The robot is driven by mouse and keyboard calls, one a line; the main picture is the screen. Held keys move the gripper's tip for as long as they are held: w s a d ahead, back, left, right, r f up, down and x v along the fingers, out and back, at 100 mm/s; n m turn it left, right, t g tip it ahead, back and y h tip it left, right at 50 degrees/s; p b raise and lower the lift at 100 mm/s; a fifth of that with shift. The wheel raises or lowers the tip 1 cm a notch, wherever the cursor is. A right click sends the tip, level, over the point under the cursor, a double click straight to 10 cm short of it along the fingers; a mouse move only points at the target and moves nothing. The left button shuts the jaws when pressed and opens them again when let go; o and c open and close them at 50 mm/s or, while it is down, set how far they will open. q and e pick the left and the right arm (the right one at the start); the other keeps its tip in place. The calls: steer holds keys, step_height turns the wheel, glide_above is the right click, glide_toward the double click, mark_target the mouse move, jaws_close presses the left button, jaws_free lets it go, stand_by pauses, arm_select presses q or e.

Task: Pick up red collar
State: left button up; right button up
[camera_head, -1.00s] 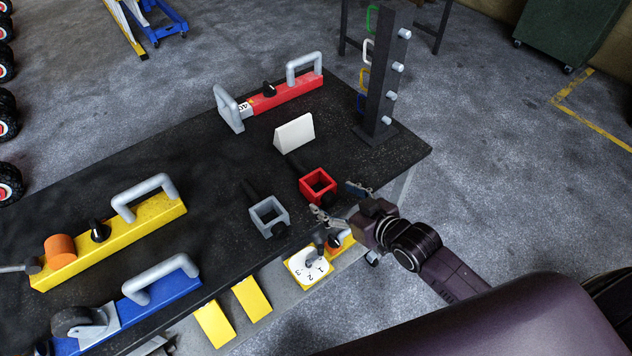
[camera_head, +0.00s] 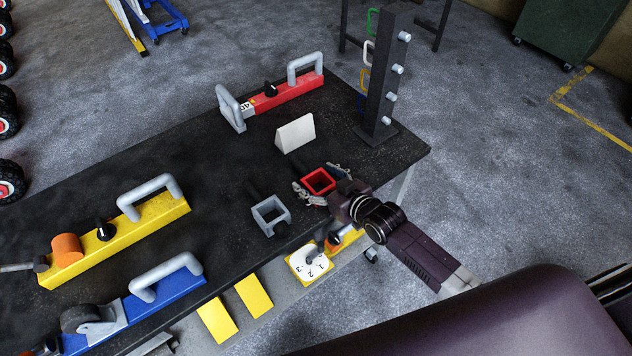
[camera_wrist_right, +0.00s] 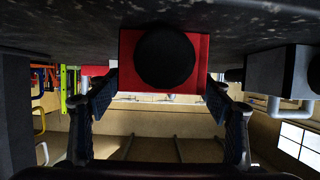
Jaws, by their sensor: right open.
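My right gripper (camera_head: 322,187) is open, with one finger on each side of the collar. In the right wrist view the red collar (camera_wrist_right: 192,55) sits between the two fingertips of the gripper (camera_wrist_right: 160,92), with a round black knob on its near face. Small gaps seem to show between the fingers and the collar, and contact is hard to tell. My left gripper is not in view.
A grey square collar (camera_head: 270,214) stands just left of the red one. A white wedge (camera_head: 295,132) and a dark post with coloured hooks (camera_head: 379,85) stand behind. Yellow, blue and red bars with handles lie elsewhere on the table (camera_head: 215,160).

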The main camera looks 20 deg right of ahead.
steer(key=c, duration=1.7)
steer(key=shift+r, duration=0.15)
steer(key=shift+c, duration=0.3)
